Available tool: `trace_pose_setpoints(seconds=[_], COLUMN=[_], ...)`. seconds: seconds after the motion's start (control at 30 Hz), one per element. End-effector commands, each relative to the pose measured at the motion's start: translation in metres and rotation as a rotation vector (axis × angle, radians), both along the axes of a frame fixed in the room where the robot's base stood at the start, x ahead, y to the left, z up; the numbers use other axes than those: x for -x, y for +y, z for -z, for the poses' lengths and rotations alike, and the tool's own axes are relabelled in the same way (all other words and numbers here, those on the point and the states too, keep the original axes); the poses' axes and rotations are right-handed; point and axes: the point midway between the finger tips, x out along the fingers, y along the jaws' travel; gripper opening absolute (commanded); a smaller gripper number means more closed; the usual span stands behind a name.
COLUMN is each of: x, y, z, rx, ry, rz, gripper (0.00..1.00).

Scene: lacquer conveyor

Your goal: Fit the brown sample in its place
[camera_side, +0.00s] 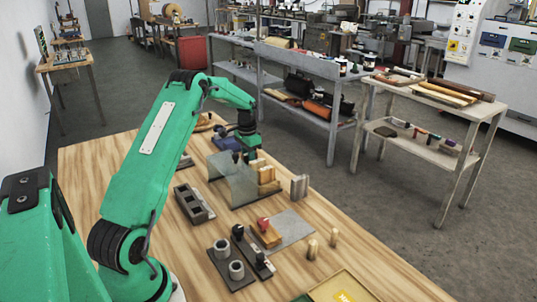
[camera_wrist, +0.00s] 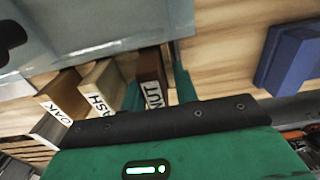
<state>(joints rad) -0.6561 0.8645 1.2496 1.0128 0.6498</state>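The brown sample (camera_wrist: 151,72), its white label ending in "NUT", stands between my gripper's two green fingers (camera_wrist: 160,90) in the wrist view. The left finger is close beside it, and a narrow gap seems to show on the right, so the fingers look open around it. In the side view my gripper (camera_side: 249,150) is low at the far part of the bench, by the wooden samples (camera_side: 265,173). I cannot make out the brown sample there. I cannot tell which place is its own.
A grey upright panel (camera_side: 234,184) stands just left of the samples, close to my gripper. A blue block (camera_wrist: 288,58) is at right in the wrist view.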

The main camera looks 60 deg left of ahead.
Motion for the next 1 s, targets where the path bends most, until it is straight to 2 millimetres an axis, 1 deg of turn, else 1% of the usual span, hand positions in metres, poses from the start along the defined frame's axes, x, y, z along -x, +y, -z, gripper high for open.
trace_pose_setpoints(seconds=[0.03,0.3,0.47,0.57,0.67,1.0], x=[-0.001,-0.001,-0.001,-0.001,-0.001,-0.001], y=[-0.010,-0.010,-0.010,-0.010,-0.009,-0.006], z=[0.014,0.013,0.008,0.000,-0.013,-0.072], rx=[0.013,0.013,0.013,0.013,0.012,0.008], ry=[0.017,0.017,0.017,0.017,0.016,0.011], rz=[0.010,0.010,0.010,0.010,0.009,0.007], gripper=[0.40,0.40,0.40,0.40,0.40,0.40])
